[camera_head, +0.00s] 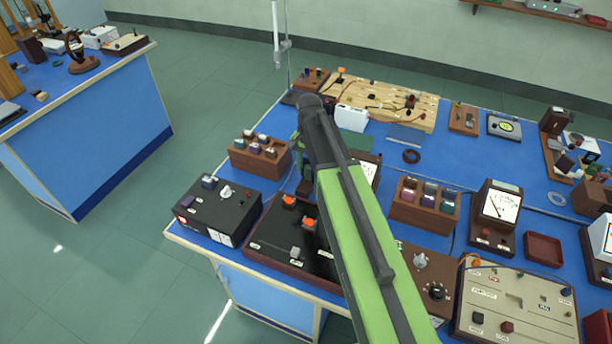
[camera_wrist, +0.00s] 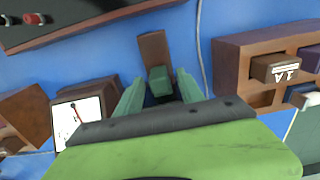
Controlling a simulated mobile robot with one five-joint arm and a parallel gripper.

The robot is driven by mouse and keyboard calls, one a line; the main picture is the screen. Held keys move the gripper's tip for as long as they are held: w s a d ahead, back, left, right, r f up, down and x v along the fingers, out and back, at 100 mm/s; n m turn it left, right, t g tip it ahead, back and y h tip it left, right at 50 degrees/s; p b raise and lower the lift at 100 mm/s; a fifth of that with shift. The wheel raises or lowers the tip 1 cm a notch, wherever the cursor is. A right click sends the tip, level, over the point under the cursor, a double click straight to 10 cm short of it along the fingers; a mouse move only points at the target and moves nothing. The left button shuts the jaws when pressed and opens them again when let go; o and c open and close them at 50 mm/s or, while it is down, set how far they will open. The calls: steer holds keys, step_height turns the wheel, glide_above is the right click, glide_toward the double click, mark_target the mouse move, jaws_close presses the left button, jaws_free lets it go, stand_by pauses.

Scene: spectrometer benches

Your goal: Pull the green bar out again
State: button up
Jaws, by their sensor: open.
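In the wrist view, my gripper (camera_wrist: 160,84) is open, with one pale green finger on each side of a small green block (camera_wrist: 159,75), which looks like the green bar's end. A gap shows on both sides, and I cannot tell whether either finger touches it. The block stands at the near end of a narrow brown wooden piece (camera_wrist: 153,48) on the blue bench top. Its lower part is hidden. In the head view, my own green and black arm covers much of this spot, so the bar cannot be made out clearly there.
A wooden rack with blocks (camera_wrist: 264,69) stands right of the gripper, and a white-faced meter (camera_wrist: 78,122) left. In the head view, a black box with orange buttons (camera_head: 280,240) and a rack (camera_head: 262,164) crowd the near bench. Bare blue surface (camera_head: 460,160) lies farther right.

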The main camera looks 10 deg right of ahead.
steer(key=shift+r, duration=0.1)
jaws_close()
stand_by(1.3)
